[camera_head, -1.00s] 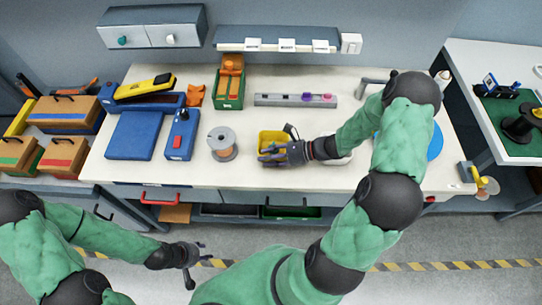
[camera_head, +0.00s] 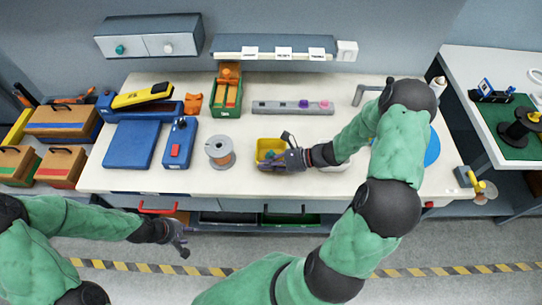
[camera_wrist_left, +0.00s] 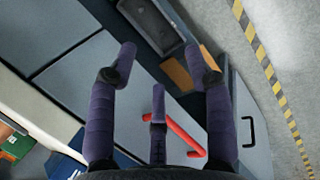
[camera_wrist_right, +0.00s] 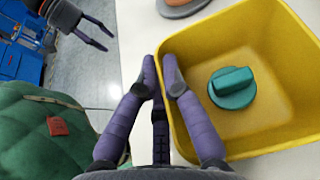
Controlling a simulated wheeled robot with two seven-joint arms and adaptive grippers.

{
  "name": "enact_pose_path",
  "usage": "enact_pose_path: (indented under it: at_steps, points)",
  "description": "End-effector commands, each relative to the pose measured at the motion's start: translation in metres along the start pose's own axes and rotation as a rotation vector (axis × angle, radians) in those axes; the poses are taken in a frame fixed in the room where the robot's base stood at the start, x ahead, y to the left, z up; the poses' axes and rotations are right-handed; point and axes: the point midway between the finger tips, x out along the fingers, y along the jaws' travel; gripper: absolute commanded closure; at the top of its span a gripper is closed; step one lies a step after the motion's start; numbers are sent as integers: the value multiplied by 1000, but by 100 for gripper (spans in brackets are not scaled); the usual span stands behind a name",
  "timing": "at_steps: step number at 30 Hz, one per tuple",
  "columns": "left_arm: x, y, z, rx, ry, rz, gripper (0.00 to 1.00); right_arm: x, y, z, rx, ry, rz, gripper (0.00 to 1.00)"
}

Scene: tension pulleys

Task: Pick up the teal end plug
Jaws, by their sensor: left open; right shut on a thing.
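The teal end plug (camera_wrist_right: 232,87) lies on the floor of a small yellow bin (camera_wrist_right: 275,30), with its raised grip bar upward, in the right wrist view. In the head view the yellow bin (camera_head: 263,143) stands near the table's front edge. My right gripper (camera_wrist_right: 162,65) is shut on the bin's near wall, one finger outside and one inside, apart from the plug. It also shows at the bin's front in the head view (camera_head: 268,164). My left gripper (camera_head: 184,250) is open and empty in front of the table; its spread fingers show in the left wrist view (camera_wrist_left: 160,60).
A wire spool (camera_head: 220,152) stands left of the bin. Further left are a blue box with a red button (camera_head: 178,148) and a blue pad (camera_head: 131,145). A grey rail with knobs (camera_head: 290,107) lies behind. A red drawer handle (camera_wrist_left: 180,133) is near my left gripper.

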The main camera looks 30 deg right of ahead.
Motion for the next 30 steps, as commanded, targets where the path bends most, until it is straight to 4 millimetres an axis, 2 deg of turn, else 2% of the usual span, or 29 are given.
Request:
enact_pose_path:
  at_steps: [1, 9, 11, 21, 26, 30]
  points:
    - [-8, 14, -9, -53, 10, 8, 48, 0, 0, 0, 0, 0, 0, 100]
    - [-60, 76, -42, -407, 28, 32, 48, 0, 0, 0, 0, 0, 0, 100]
    - [-72, 88, -47, -479, 30, 37, 48, 0, 0, 0, 1, 0, 0, 100]
    - [-141, 136, -102, -900, 72, 162, 48, 0, 0, 0, 1, 0, 0, 100]
    - [-143, 192, -85, -973, 38, 136, 48, 0, 0, 0, 0, 0, 0, 100]
    - [-150, 243, -62, -1055, 14, 112, 48, 0, 0, 0, 1, 0, 0, 100]
